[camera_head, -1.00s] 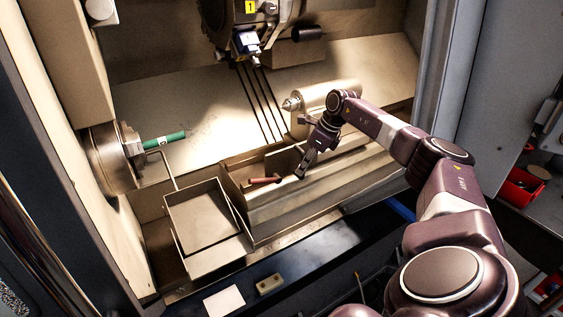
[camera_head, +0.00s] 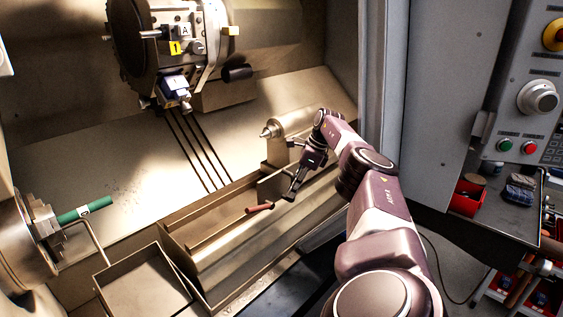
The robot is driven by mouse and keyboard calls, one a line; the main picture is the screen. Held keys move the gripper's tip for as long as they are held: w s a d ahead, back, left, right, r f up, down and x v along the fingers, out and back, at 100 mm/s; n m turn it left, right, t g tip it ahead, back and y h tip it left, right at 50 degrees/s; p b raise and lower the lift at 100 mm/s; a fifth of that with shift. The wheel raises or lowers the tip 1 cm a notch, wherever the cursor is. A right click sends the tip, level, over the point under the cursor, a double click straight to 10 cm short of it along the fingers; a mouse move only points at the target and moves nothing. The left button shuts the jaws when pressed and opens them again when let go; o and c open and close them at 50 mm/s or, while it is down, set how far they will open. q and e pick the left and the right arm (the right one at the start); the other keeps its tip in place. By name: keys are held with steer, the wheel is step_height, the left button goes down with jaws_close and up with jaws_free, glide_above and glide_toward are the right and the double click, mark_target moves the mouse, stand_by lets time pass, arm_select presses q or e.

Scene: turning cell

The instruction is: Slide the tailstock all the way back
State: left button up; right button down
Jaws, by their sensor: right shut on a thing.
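The tailstock (camera_head: 291,135) is a pale cylindrical body with a pointed centre facing left, on the bed at the right of the machine. A red-brown handle (camera_head: 260,207) sticks out to the left in front of it. My right gripper (camera_head: 290,194) reaches down in front of the tailstock. It is shut at the inner end of the handle, whose red-brown part stays outside the fingers. What exactly lies between the fingers is too small to make out. My right arm hides the tailstock's right end. My left gripper is out of view.
The chuck (camera_head: 20,240) holds a green bar (camera_head: 85,210) at the left. A tool turret (camera_head: 175,45) hangs above the bed. An open tray (camera_head: 145,285) stands in front, lower left. A grey door frame (camera_head: 384,110) and control panel (camera_head: 525,110) are at right.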

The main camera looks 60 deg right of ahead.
steer(key=shift+s+d+r, duration=0.1)
steer(key=shift+s+d, duration=0.1)
steer(key=shift+d, duration=0.65)
steer(key=c, duration=2)
jaws_free()
steer(key=shift+d, duration=0.1)
steer(key=shift+o, duration=0.2)
step_height(320, 180, up, 10)
